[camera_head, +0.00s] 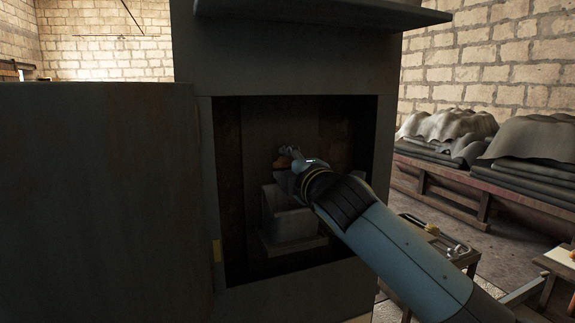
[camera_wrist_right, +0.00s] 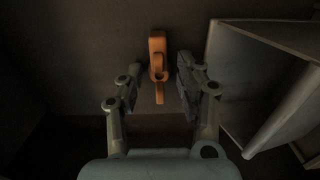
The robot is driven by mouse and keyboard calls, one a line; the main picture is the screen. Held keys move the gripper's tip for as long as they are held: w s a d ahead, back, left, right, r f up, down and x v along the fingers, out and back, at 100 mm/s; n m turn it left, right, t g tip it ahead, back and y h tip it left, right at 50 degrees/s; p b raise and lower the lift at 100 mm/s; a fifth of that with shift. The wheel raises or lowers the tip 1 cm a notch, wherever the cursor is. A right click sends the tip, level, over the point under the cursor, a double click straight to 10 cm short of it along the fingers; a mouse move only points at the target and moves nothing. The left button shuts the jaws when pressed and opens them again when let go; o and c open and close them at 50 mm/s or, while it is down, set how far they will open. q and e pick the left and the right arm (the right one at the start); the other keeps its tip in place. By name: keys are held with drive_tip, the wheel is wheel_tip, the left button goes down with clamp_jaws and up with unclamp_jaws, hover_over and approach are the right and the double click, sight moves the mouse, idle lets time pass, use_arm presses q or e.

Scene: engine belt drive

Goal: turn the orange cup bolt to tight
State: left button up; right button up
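The orange cup bolt (camera_wrist_right: 158,62) stands out from the dark back wall in the right wrist view. It has a block-like upper part and a narrower piece pointing down. My right gripper (camera_wrist_right: 160,78) is open, with one finger on each side of the bolt and a visible gap on both sides. My arm and gripper hide most of the bolt there. My left gripper is not in view.
The dark cabinet (camera_head: 285,75) frames the opening, with a large panel (camera_head: 95,200) on its left. A grey box-like housing (camera_head: 291,222) sits below my gripper; it also shows at right in the wrist view (camera_wrist_right: 262,70). A small table (camera_head: 415,222) stands right of the cabinet.

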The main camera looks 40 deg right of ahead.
clamp_jaws()
drive_tip(key=shift+m, duration=0.3)
drive_tip(key=m+b, duration=0.1)
drive_tip(key=m, duration=0.2)
drive_tip(key=shift+m, duration=0.3)
drive_tip(key=m+b, duration=0.1)
drive_tip(key=m, duration=0.3)
drive_tip(key=shift+m, duration=0.3)
drive_tip(key=m+b, duration=0.1)
drive_tip(key=m, duration=0.3)
drive_tip(key=shift+f+b, duration=0.1)
drive_tip(key=shift+b, duration=0.3)
drive_tip(key=m+b, duration=0.1)
drive_tip(key=m, duration=0.3)
drive_tip(key=shift+m, duration=0.3)
